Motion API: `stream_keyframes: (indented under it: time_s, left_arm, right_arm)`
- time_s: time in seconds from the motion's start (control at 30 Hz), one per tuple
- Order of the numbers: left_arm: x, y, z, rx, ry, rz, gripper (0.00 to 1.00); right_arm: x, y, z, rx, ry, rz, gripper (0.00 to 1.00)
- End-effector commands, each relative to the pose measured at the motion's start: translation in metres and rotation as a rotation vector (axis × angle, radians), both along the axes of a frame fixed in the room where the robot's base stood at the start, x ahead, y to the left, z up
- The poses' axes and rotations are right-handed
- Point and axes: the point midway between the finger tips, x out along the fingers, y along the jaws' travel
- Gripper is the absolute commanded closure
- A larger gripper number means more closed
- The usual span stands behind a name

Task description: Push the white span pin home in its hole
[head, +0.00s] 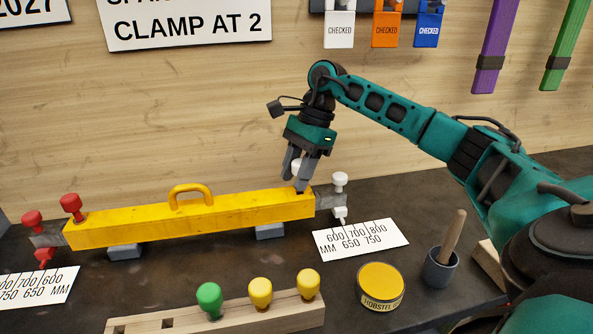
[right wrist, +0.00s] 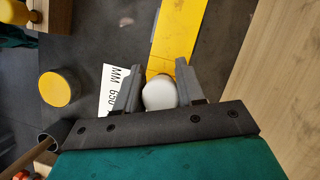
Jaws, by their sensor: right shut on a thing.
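The white span pin shows as a round white knob (right wrist: 160,94) between the fingers of my right gripper (right wrist: 156,80). In the head view my right gripper (head: 299,178) points down over the right end of the yellow beam (head: 240,209), shut on the pin, and a bit of the white knob (head: 296,167) shows between the fingers. Another white pin (head: 340,181) stands in the grey end piece (head: 326,199), with a white part (head: 340,213) below. My left gripper is not in view.
Red pins (head: 70,204) stand at the beam's left end. A white scale card (head: 360,239), a yellow tin (head: 381,286) and a grey pot with a wooden handle (head: 441,268) lie right. A wooden rack (head: 240,318) with green and yellow knobs is in front. A wooden wall is behind.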

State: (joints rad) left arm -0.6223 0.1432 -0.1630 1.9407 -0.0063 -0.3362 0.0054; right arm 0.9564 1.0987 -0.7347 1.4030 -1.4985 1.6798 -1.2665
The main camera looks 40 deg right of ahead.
Motion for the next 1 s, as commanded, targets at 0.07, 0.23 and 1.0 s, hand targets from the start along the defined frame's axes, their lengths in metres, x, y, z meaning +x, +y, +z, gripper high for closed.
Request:
stream_keyframes:
  time_s: [0.07,0.23,1.0]
  left_arm:
    - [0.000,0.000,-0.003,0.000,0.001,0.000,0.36]
    - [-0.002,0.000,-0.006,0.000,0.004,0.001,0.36]
    - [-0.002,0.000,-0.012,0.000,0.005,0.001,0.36]
  right_arm:
    - [0.000,0.000,-0.003,0.000,0.000,0.000,0.93]
    - [0.000,0.000,-0.007,0.000,0.000,0.000,0.93]
    - [0.000,0.000,-0.015,0.000,0.000,0.000,0.32]
